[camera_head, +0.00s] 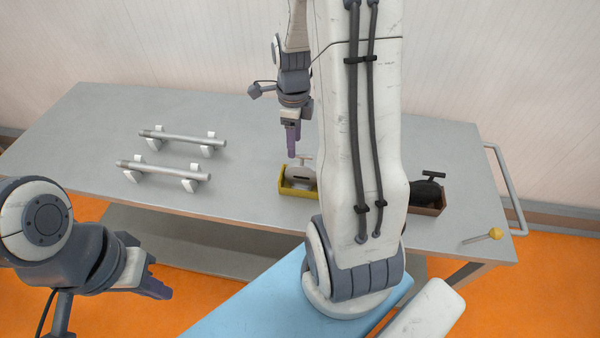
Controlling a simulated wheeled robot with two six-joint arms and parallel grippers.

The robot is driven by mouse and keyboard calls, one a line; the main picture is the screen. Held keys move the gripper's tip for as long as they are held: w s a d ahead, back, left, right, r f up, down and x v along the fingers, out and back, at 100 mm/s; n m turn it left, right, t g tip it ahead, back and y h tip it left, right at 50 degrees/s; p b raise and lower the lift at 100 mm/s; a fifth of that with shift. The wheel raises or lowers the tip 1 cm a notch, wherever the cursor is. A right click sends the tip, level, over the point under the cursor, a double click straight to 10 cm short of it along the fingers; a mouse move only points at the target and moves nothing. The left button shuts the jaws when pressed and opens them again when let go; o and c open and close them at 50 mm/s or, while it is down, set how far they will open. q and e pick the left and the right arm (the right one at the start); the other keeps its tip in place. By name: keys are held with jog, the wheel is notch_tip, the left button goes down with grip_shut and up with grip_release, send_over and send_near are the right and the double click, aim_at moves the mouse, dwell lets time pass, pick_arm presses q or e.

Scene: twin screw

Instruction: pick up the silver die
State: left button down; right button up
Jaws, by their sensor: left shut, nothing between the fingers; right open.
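The silver die (301,178) is a pale disc-like piece with a T-shaped handle on top. It sits in the yellow box (297,193) near the middle of the table, partly hidden at its right by my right arm. My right gripper (292,156) is open, points down and appears just above and left of the die in the picture. Its fingers overlap, and I cannot tell the gap to the die. My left gripper (168,293) is shut and empty at the lower left, in front of the table.
A black die (425,192) sits in a brown box (429,210) to the right. Two silver rods (183,137) (165,170) rest on white supports at the left. A yellow-knobbed rod (495,233) lies near the right edge of the grey table (75,150).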

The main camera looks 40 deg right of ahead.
aim_at(302, 164)
jog(key=shift+s+d+f+m, duration=0.25)
jog(key=shift+d+f+m, duration=0.6)
jog(key=shift+d+m, duration=0.2)
notch_tip(302, 164, down, 4)
jog(key=shift+r+p, duration=0.2)
jog(key=shift+p, duration=0.15)
notch_tip(302, 164, down, 5)
jog(key=shift+p, duration=0.9)
jog(key=shift+f, duration=0.5)
jog(key=shift+w, duration=0.1)
grip_shut()
